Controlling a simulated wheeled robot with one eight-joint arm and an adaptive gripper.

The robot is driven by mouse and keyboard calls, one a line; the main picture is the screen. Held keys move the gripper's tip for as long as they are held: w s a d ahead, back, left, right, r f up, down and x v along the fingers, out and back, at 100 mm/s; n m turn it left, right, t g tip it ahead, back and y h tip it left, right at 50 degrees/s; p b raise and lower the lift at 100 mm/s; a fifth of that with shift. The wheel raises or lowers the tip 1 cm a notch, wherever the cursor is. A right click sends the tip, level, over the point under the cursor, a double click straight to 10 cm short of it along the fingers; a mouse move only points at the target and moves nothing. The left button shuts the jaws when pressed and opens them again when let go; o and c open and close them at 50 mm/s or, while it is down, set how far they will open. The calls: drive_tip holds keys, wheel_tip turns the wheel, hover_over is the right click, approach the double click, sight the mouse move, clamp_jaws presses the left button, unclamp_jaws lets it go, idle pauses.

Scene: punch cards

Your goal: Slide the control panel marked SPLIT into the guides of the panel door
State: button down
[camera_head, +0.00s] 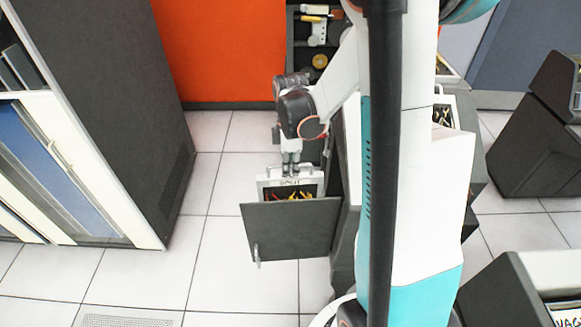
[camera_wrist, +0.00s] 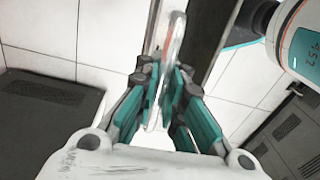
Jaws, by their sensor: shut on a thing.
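A pale control panel (camera_head: 264,190) with a short printed label and coloured wires stands upright just behind the dark panel door (camera_head: 290,235). The label is too small to read surely. My gripper (camera_head: 291,172) points down and is shut on the handle at the panel's top. The door hangs open from the cabinet and hides the panel's lower part, so I cannot tell whether it sits in the guides. In the wrist view the teal fingers of my gripper (camera_wrist: 172,95) close on a thin pale bar (camera_wrist: 175,40).
A dark cabinet with a white and blue front (camera_head: 60,165) stands at the left. An orange wall panel (camera_head: 220,50) and shelves with small parts (camera_head: 318,30) are behind. Another wired panel (camera_head: 442,112) shows right of my column. Tiled floor (camera_head: 215,235) is clear left of the door.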

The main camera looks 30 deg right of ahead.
sight(291, 188)
drive_tip(key=shift+f, duration=0.15)
drive_tip(key=shift+f+b, duration=3.05)
drive_tip(key=shift+f, duration=0.3)
drive_tip(key=shift+f+b, duration=0.15)
drive_tip(key=shift+b, duration=0.15)
drive_tip(key=shift+f+b, duration=0.95)
drive_tip(key=shift+f, duration=0.2)
drive_tip(key=c, duration=1.6)
unclamp_jaws()
drive_tip(key=r, duration=1.2)
drive_tip(key=shift+w+d, duration=0.15)
drive_tip(key=shift+w, duration=0.15)
